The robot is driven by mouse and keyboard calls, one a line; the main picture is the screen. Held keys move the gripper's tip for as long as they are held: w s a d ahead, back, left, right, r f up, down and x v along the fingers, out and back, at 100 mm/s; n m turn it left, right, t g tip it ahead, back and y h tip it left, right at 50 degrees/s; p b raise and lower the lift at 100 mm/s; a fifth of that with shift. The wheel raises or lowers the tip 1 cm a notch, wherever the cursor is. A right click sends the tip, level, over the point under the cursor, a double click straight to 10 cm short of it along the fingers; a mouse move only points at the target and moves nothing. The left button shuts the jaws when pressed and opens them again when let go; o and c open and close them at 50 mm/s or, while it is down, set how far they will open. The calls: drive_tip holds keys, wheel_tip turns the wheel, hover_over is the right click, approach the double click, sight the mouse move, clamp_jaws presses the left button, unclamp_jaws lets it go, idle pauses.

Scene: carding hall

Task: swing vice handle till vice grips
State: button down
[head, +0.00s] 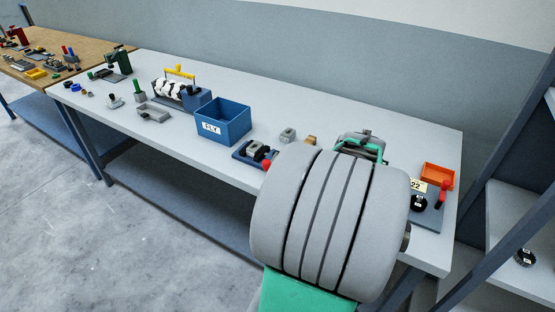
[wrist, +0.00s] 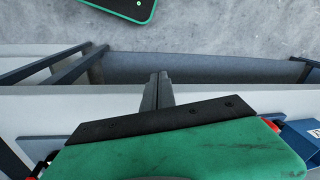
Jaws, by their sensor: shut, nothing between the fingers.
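A small vice-like fixture (head: 250,157) with a blue base and dark and grey jaw blocks sits near the bench's front edge, right of the blue box. A red knob (head: 267,163) shows at its right end; my arm partly covers that side. I cannot tell whether its jaws grip anything. My gripper's green and dark housing shows beyond my arm in the head view, its fingertips hidden there. In the wrist view my gripper (wrist: 158,88) is shut and empty, apart from any handle. Something red (wrist: 271,126) peeks out beside the green housing.
The blue "FLY" box (head: 222,125) stands left of the fixture. A dark plate (head: 428,199) with a black knob and red handle, and an orange tray (head: 437,176), are at the bench's right end. A shelf rack (head: 505,225) stands right. Bare bench lies behind the box.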

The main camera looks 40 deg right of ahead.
drive_tip(key=shift+t, duration=0.9)
drive_tip(key=w+d, duration=0.1)
drive_tip(key=d, duration=0.1)
drive_tip(key=d+r, duration=0.1)
drive_tip(key=d, duration=0.1)
drive_tip(key=w+d, duration=0.1)
drive_tip(key=d, duration=0.1)
drive_tip(key=shift+w+d+r, duration=0.1)
drive_tip(key=shift+w+r, duration=0.2)
drive_tip(key=shift+r, duration=0.05)
drive_tip(key=w+r+n+t, duration=0.3)
drive_tip(key=w+r+t, duration=0.1)
drive_tip(key=w+r, duration=0.6)
drive_tip(key=w+a+r+p+x, duration=0.1)
drive_tip(key=p+x, duration=0.1)
drive_tip(key=x, duration=1)
drive_tip(key=shift+w+a, duration=0.4)
drive_tip(key=shift+w, duration=0.05)
